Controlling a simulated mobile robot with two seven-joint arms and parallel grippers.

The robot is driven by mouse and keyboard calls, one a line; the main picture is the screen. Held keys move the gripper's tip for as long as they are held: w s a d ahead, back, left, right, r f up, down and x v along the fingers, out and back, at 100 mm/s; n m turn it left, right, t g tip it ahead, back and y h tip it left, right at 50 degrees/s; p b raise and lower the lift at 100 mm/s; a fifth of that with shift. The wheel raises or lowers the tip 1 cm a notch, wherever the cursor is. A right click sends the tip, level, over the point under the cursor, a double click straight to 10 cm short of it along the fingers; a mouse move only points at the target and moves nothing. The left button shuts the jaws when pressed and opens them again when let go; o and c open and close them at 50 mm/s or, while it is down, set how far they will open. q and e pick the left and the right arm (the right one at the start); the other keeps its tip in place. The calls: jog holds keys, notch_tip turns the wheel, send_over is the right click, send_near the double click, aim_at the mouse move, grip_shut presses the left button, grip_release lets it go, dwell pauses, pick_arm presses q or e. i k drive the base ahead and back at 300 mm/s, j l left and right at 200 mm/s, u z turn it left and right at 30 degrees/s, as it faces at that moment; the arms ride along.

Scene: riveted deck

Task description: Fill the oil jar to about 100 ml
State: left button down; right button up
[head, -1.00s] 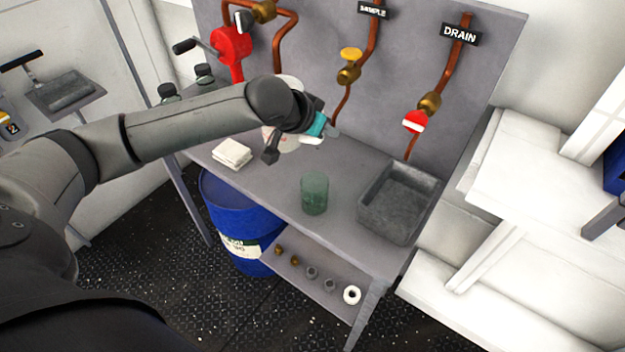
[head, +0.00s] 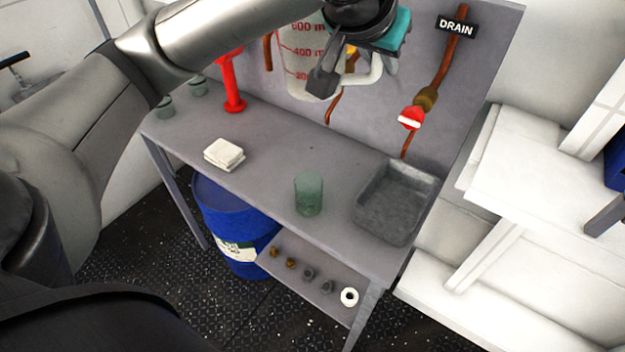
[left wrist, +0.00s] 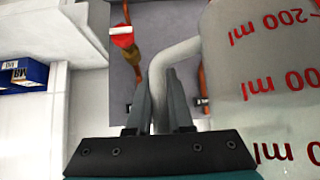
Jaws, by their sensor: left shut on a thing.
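A measuring jug (head: 303,62) with red millilitre marks is held up above the bench, at the top of the head view. My left gripper (head: 355,74) is shut on its pale handle, which shows between the fingers in the left wrist view (left wrist: 161,85). What the jug holds cannot be told. An open green glass jar (head: 308,195) stands upright on the grey bench (head: 270,160), below the jug and apart from it. No oil level can be made out in the jar. My right gripper is not in view.
A grey tray (head: 368,205) stands right of the jar, below the red-handled drain valve (head: 410,118). Two small lidded jars (head: 165,107) stand at the far left, near a red pump (head: 232,85). A blue drum (head: 225,215) is underneath.

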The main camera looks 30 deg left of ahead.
aim_at(309, 186)
jog(key=k+j+z, duration=0.1)
jog(key=k+j, duration=0.2)
jog(key=k+j+z, duration=0.15)
jog(key=k, duration=0.4)
